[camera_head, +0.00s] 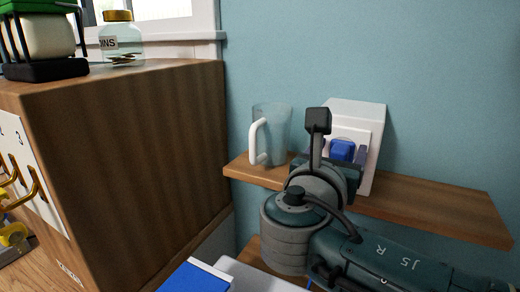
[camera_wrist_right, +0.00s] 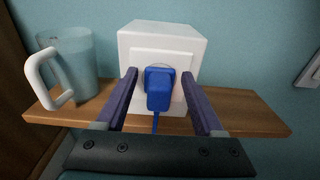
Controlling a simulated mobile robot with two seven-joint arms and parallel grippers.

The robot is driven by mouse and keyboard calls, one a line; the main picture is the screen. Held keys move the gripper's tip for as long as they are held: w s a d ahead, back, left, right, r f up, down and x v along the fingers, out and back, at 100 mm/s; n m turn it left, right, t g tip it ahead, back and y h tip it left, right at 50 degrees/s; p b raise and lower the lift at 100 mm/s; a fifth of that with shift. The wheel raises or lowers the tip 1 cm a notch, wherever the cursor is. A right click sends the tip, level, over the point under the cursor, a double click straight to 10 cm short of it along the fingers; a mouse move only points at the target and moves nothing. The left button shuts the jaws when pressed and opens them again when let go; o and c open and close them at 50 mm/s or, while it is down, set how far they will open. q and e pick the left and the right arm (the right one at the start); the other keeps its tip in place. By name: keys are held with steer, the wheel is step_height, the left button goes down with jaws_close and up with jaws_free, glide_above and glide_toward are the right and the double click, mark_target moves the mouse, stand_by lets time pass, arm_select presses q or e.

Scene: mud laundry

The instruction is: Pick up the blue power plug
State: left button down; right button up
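The blue power plug (camera_wrist_right: 159,90) sits in a socket on the front of a white box (camera_wrist_right: 193,45), with its blue cord hanging down. In the head view the plug (camera_head: 342,151) shows just beyond my right gripper (camera_head: 341,158), in front of the white box (camera_head: 366,112). In the right wrist view my right gripper (camera_wrist_right: 162,98) is open. Its two fingers stand on either side of the plug, with a gap on both sides. My left gripper is in neither view.
The box stands on a wooden wall shelf (camera_head: 440,205). A clear mug with a white handle (camera_head: 272,132) stands left of it on the shelf. A tall wooden cabinet (camera_head: 130,140) is at the left, with a glass jar (camera_head: 121,44) on top. Another white wall fitting (camera_wrist_right: 311,73) is at the right.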

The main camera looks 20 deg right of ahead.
jaws_close()
stand_by(0.3)
stand_by(0.3)
